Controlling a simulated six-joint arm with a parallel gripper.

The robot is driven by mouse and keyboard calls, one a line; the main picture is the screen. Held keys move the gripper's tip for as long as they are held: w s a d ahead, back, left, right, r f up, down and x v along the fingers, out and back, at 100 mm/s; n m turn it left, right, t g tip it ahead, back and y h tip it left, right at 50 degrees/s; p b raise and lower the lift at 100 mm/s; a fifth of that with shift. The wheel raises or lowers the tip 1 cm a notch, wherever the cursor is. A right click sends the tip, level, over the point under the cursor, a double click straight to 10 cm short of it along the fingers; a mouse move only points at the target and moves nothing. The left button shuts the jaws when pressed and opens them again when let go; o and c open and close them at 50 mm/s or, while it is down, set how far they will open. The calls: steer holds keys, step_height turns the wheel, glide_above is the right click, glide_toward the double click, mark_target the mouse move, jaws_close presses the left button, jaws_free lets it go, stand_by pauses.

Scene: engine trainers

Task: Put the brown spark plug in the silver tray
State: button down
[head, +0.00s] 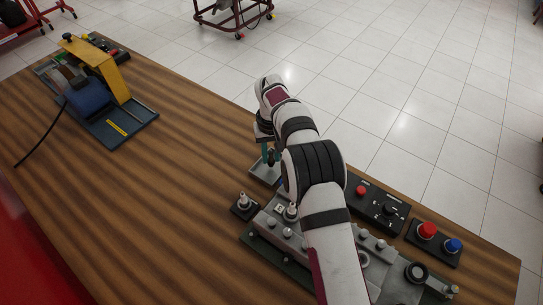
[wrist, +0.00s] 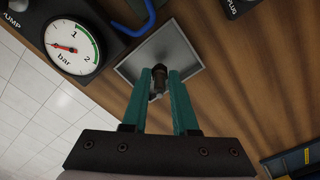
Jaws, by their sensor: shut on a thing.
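My gripper (wrist: 160,73) has its two green fingers shut on a dark brown spark plug (wrist: 157,84). In the wrist view the plug is between the fingertips, over the silver tray (wrist: 181,42). The square tray lies on the wooden table. In the head view my gripper (head: 268,155) points down at the tray (head: 258,174), beside the table's far edge; my arm hides part of the tray. I cannot tell whether the plug touches the tray floor.
A spark plug in a black holder (head: 244,205) stands near the grey engine block (head: 285,238), which carries another plug (head: 291,211). A black control box (head: 378,208) and a red and blue button box (head: 433,240) are right. A pressure gauge (wrist: 72,48) is close to the tray.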

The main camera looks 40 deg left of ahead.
steer(key=shift+f, duration=0.5)
steer(key=shift+f, duration=0.15)
steer(key=c, duration=0.7)
jaws_free()
